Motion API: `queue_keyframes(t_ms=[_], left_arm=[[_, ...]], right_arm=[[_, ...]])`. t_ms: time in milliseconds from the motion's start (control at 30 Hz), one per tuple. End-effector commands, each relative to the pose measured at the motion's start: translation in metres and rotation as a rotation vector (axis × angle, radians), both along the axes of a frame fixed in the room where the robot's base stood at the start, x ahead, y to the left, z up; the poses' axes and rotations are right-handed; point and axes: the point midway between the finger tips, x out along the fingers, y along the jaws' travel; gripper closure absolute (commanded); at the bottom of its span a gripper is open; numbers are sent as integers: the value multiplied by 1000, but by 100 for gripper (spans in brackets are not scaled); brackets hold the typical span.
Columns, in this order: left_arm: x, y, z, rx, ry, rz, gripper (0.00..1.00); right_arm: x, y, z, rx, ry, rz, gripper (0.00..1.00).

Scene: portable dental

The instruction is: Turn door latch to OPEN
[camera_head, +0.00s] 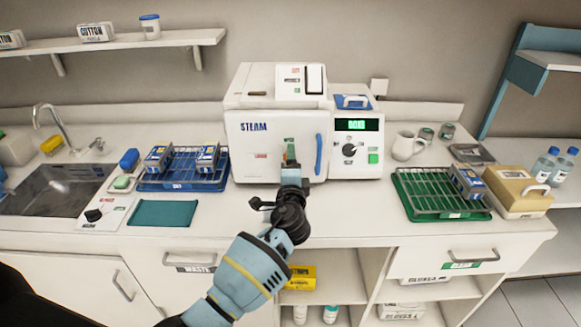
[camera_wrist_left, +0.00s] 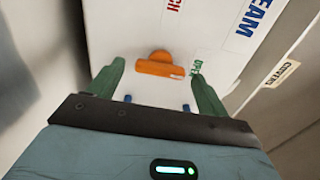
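The orange door latch (camera_wrist_left: 160,67) is on the white front of the STEAM sterilizer (camera_head: 247,142). In the left wrist view its bar lies crosswise between my fingertips, with its right end near the green OPEN label (camera_wrist_left: 196,69). In the head view the latch is mostly hidden by my gripper. My left gripper (camera_head: 290,155) is at the sterilizer door; its two green fingers (camera_wrist_left: 160,75) are spread with a gap on each side of the latch. I cannot tell how far the fingertips are from the door surface. My right gripper is not in view.
A blue door handle (camera_head: 319,154) is just right of the latch. A control panel (camera_head: 357,148) with dial and display is further right. A blue rack tray (camera_head: 180,186) stands left and a green rack tray (camera_head: 406,187) right. The counter edge runs below my arm.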

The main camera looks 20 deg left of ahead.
Motion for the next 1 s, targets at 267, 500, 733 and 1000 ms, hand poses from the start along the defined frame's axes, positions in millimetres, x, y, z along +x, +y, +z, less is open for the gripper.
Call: queue_keyframes(t_ms=[267,500,733,1000], left_arm=[[-4,-1,-1,-2,0,0,22],[-30,-9,-3,-4,3,-1,22],[-61,-18,-1,-2,0,-1,22],[-75,-22,0,0,0,0,22]], right_arm=[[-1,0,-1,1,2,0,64],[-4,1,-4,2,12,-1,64],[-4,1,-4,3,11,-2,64],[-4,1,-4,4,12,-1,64]])
